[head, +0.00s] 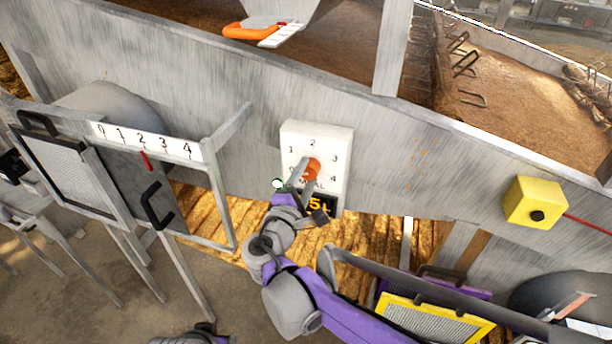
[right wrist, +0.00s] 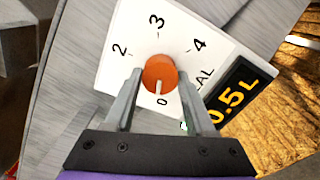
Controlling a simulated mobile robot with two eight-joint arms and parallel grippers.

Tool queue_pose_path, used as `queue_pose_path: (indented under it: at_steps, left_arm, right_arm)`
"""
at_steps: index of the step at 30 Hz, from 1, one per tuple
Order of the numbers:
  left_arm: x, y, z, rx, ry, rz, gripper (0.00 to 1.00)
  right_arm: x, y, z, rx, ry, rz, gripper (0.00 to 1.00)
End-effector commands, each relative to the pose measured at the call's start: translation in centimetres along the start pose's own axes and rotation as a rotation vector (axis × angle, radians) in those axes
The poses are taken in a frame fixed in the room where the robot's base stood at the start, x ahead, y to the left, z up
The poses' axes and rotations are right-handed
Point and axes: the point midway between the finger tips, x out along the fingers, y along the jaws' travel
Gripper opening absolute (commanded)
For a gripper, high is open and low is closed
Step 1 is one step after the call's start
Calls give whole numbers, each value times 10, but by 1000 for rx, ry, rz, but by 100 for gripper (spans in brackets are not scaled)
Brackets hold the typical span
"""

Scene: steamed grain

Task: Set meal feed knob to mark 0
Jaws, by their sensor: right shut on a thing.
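The meal feed knob is a round orange knob (right wrist: 159,74) on a white dial plate (head: 318,138) on the grey wall. In the right wrist view its white pointer line points at the 0 mark; 2, 3 and 4 also show around it. The knob also shows in the head view (head: 313,166), partly covered by my gripper. My right gripper (right wrist: 158,84) is shut on the knob, one finger on each side. A black display (right wrist: 232,92) beside the dial reads 0.5 L. Only a bit of what seems my left arm shows at the bottom of the head view.
Left of the dial stands a metal frame with a 0–4 scale (head: 147,142), a red pointer (head: 145,160) and a black handle (head: 155,206). A yellow box (head: 535,203) with a black button is at the right. An orange-handled tool (head: 252,31) lies above.

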Motion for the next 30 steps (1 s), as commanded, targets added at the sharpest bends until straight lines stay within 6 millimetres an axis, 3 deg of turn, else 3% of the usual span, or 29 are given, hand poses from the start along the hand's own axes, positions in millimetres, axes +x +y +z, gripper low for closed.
queue_pose_path:
  at_steps: [12, 29, 30]
  left_arm:
    - [1, 0, 2, 0, -1, 0, 50]
    - [2, 0, 2, 0, -1, 0, 50]
    - [2, 0, 2, 0, -1, 0, 50]
  right_arm:
    - [0, 0, 0, -201, 0, 0, 0]
    - [0, 0, 0, -233, 0, 0, 0]
    - [0, 0, 0, -233, 0, 0, 57]
